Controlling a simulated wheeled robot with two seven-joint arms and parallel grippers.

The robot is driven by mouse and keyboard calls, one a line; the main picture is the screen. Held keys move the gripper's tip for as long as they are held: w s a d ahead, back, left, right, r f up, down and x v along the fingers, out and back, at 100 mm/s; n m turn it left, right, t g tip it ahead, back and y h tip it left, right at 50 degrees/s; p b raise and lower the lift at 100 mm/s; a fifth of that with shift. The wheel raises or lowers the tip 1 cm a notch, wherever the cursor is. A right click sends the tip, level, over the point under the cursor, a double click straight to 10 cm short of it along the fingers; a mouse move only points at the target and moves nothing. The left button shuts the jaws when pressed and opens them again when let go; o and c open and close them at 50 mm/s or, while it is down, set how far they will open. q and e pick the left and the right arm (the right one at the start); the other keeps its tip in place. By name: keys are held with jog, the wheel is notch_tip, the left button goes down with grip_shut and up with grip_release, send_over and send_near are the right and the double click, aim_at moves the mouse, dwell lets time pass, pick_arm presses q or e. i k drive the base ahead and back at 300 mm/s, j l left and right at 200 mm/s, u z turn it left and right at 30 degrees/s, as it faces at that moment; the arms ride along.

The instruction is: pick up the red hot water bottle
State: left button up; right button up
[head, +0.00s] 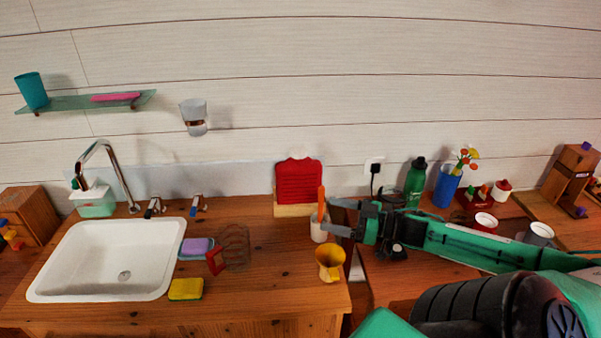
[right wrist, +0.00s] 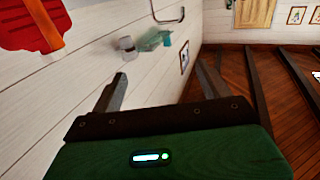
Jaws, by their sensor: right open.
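The red hot water bottle (head: 298,182), with a ribbed front, stands upright against the wall at the back of the wooden counter, in or behind a pale wooden holder (head: 291,211). In the right wrist view the red bottle (right wrist: 22,22) shows at the upper left, cut off by the edge. My right gripper (head: 339,216) is open, to the right of the bottle and apart from it. Its two fingers (right wrist: 160,75) are spread with nothing between them in the right wrist view. My left gripper is not in view.
A white cup (head: 319,233) with an orange-handled item (head: 321,200) stands close to my right fingertips. A yellow mug (head: 330,263) is in front. A wire whisk (head: 236,246), sponges and the white sink (head: 106,258) lie left. A green bottle (head: 415,185) stands right.

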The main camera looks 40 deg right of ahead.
aim_at(298, 182)
jog(key=i+l, duration=0.2)
jog(key=l, duration=0.15)
jog(key=i+l, duration=0.2)
jog(key=l, duration=0.15)
jog(key=i+l, duration=0.2)
jog(key=l, duration=0.2)
